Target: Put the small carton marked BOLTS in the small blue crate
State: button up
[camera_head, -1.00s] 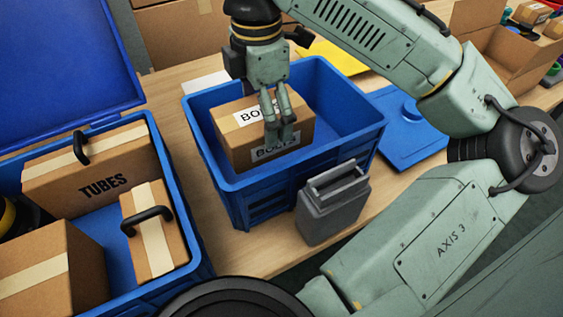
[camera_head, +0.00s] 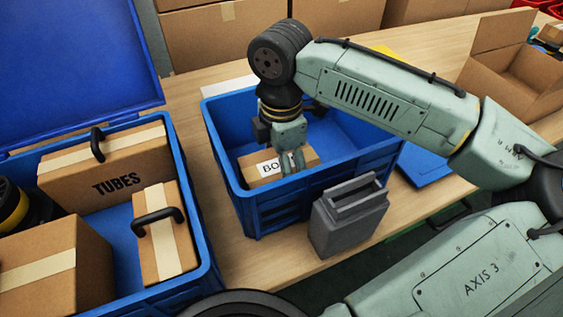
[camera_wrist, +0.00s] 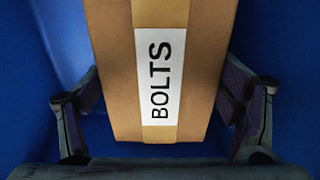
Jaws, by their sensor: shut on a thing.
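The small brown carton marked BOLTS (camera_head: 259,170) is down inside the small blue crate (camera_head: 258,208), near its left side. In the wrist view the carton (camera_wrist: 205,60) shows its white BOLTS label, with blue crate surfaces around it. My gripper (camera_head: 292,163) reaches down into the crate and is shut on the carton, a finger at each side in the wrist view (camera_wrist: 165,105). The crate's front wall hides the carton's lower part, so I cannot tell whether it touches the crate floor.
A larger blue crate (camera_head: 190,150) at left holds a TUBES carton (camera_head: 110,180) and other cartons. A grey container (camera_head: 348,222) stands before the small crate. A blue lid (camera_head: 425,165) lies to its right. An open carton (camera_head: 510,85) stands at the back right.

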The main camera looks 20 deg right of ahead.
jog(key=o, duration=1.2)
jog(key=shift+f, duration=0.15)
jog(key=shift+o, duration=0.2)
notch_tip(320, 180, up, 12)
jog(key=shift+r, duration=0.2)
